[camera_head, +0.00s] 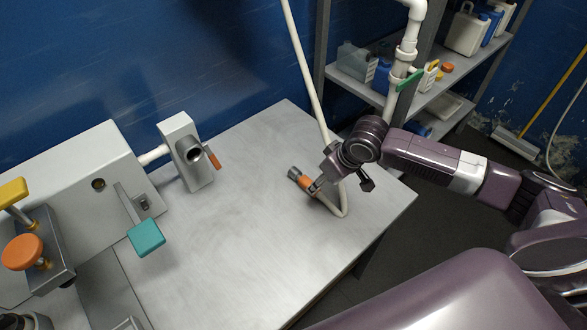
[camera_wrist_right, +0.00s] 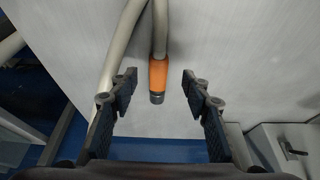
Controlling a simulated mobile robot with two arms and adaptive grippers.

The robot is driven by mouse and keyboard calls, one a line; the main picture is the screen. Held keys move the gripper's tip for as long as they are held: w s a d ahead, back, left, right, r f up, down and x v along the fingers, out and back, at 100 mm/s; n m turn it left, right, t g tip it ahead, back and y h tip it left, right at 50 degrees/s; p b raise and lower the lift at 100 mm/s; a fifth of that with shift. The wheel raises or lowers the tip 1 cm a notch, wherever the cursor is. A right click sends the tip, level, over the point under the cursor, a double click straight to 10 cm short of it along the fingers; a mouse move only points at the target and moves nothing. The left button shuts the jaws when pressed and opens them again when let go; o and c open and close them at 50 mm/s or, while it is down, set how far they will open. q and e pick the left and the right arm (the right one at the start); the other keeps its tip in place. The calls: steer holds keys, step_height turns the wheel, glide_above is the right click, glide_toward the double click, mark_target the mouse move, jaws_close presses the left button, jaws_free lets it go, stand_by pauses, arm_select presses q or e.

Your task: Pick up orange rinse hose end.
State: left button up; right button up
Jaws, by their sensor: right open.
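The rinse hose end has an orange sleeve (camera_head: 304,182) and a dark metal tip (camera_head: 294,173). It lies on or just over the right part of the grey metal table in the head view. In the right wrist view the orange hose end (camera_wrist_right: 158,75) sits between the two open fingers, apart from both, with its tip toward the gripper. My right gripper (camera_head: 340,186) is above the hose end and partly hides the hose behind it. In the wrist view my right gripper (camera_wrist_right: 158,92) is open and empty. My left gripper is not in view.
The pale hose (camera_head: 308,75) hangs from above and loops on the table (camera_head: 240,230). A grey machine (camera_head: 75,180) with a teal lever (camera_head: 146,237) and orange knob (camera_head: 22,252) stands left. A shelf (camera_head: 440,98) holds containers at the back right.

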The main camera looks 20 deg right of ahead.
mark_target(306, 183)
steer(key=x, duration=0.3)
steer(key=shift+w+f+p, duration=0.15)
steer(key=shift+f+p, duration=0.1)
steer(key=shift+p, duration=0.1)
steer(key=shift+x, duration=1.5)
steer(key=shift+w+r, duration=0.1)
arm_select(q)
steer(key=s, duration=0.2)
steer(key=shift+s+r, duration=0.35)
arm_select(e)
jaws_close()
